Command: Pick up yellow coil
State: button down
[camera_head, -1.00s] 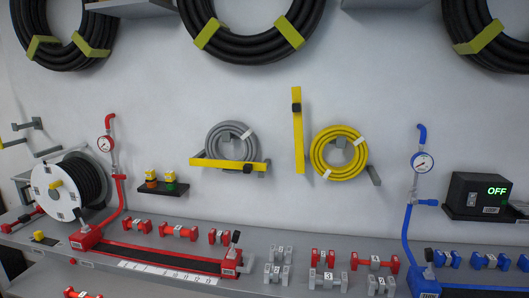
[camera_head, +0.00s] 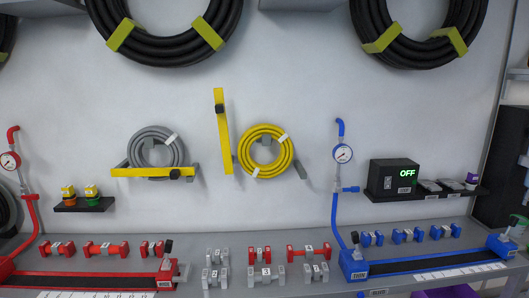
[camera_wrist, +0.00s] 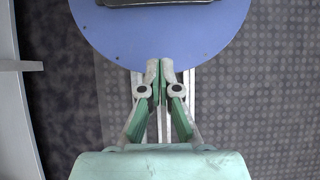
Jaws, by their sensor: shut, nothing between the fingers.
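The yellow coil (camera_head: 265,151) hangs on the grey wall in the middle of the head view, with white ties on it. A grey bracket arm shows at its lower right. An upright yellow bar (camera_head: 222,130) with a black knob stands just left of the coil. My gripper (camera_wrist: 161,64) shows only in the wrist view, with its fingers together and nothing between them. It points over a blue round plate (camera_wrist: 160,35) above a dark dotted floor. The coil is not in the wrist view, and the gripper is not in the head view.
A grey coil (camera_head: 157,150) hangs to the left behind a horizontal yellow bar (camera_head: 152,172). Below is a bench (camera_head: 200,290) with red, grey and blue fittings. A blue pipe with a gauge (camera_head: 342,154) and a black box (camera_head: 392,177) are on the right. Black hoses hang above.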

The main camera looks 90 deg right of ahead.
jog(key=c, duration=1.8)
grip_release()
jog(key=shift+c, duration=0.2)
jog(key=o, duration=1.2)
jog(key=shift+c, duration=0.2)
